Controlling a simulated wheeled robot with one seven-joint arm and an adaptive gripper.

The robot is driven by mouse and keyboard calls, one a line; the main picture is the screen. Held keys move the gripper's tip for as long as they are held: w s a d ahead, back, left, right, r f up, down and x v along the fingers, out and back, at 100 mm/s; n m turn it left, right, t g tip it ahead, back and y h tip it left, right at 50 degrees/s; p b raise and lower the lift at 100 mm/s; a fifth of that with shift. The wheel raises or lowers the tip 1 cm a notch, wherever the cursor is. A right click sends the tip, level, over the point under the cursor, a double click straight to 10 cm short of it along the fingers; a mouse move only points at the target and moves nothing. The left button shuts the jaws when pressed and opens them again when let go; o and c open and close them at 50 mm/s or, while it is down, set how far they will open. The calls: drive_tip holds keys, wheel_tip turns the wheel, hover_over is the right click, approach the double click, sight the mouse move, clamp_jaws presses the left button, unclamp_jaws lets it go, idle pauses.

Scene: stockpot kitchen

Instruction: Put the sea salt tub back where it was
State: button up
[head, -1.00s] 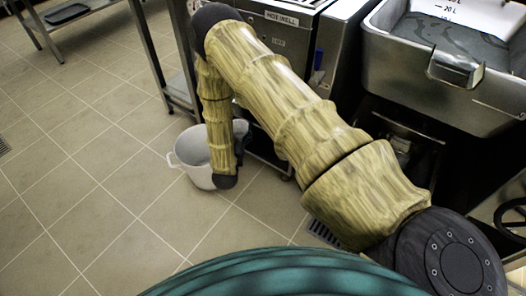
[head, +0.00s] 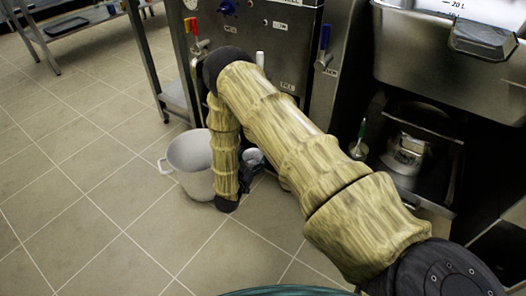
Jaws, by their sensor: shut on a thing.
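My gripper (head: 246,174) is a dark shape at the end of my arm, low near the floor and just right of a white bucket (head: 180,164). It is partly hidden behind my forearm. A small whitish thing (head: 253,157) shows at the gripper, and the gripper is shut on it. It appears to be the sea salt tub, but no label is readable and most of it is hidden. Whether it touches the floor or the bucket cannot be told.
A steel cooker front with levers (head: 324,58) stands behind my arm. A steel pan unit (head: 440,60) is at right, above a dark lower bay holding a metallic pot (head: 405,152). A steel table (head: 75,22) is at far left. The tiled floor (head: 90,200) at left is clear.

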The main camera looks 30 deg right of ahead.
drive_tip(key=b+x, duration=0.2)
drive_tip(key=x, duration=0.3)
drive_tip(key=w+f+b+x, duration=0.1)
drive_tip(key=b+x, duration=0.1)
drive_tip(key=x, duration=0.3)
drive_tip(key=a+f+b+x, duration=0.1)
drive_tip(key=b+x, duration=0.2)
drive_tip(key=x, duration=0.2)
drive_tip(key=shift+w+d+f, duration=0.1)
drive_tip(key=shift+w+f, duration=0.05)
drive_tip(key=shift+w, duration=0.1)
wheel_tip(320, 180, down, 3)
drive_tip(key=shift+r+b, duration=0.1)
drive_tip(key=shift+b, duration=1.1)
drive_tip(key=o, duration=1.2)
drive_tip(key=shift+c, duration=0.2)
